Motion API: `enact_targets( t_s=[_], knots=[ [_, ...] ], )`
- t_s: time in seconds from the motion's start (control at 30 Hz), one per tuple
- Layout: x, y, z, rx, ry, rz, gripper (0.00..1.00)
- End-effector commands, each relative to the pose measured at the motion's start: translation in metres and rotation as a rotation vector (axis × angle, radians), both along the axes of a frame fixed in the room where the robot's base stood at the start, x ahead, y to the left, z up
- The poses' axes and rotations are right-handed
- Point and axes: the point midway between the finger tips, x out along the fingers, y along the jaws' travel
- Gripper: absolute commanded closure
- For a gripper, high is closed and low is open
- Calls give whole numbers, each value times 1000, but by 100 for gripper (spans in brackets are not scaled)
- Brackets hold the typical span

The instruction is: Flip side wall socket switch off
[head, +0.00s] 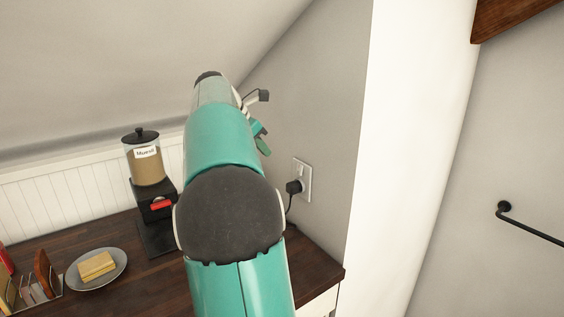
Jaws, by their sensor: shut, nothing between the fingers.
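The wall socket (303,175) is a pale plate on the grey side wall, just right of my arm. A black plug (293,187) sits in its lower part, and its cable hangs down toward the counter. A small switch shows on the upper part of the plate, too small to tell its position. My gripper (262,140) is partly hidden behind my teal arm. It is up and left of the socket in the picture, apart from it. Its fingers are shut and hold nothing that I can see.
A dark wooden counter (115,262) runs below. A muesli dispenser (146,165) on a black stand is left of my arm. A plate (75,280) with a yellowish block lies further left. The wall corner edge is right of the socket; a black rail (535,232) is far right.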

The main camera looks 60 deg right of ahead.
Motion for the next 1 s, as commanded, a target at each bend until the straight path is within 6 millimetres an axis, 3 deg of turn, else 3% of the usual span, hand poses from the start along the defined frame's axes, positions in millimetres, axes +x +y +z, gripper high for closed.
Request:
enact_targets(
  t_s=[0.47,0.93,1.0],
  knots=[
    [-3,-6,-10,6,-3,1,100],
    [-27,-52,-82,7,-1,0,100],
    [-33,-64,-84,5,-3,-2,100]
  ],
)
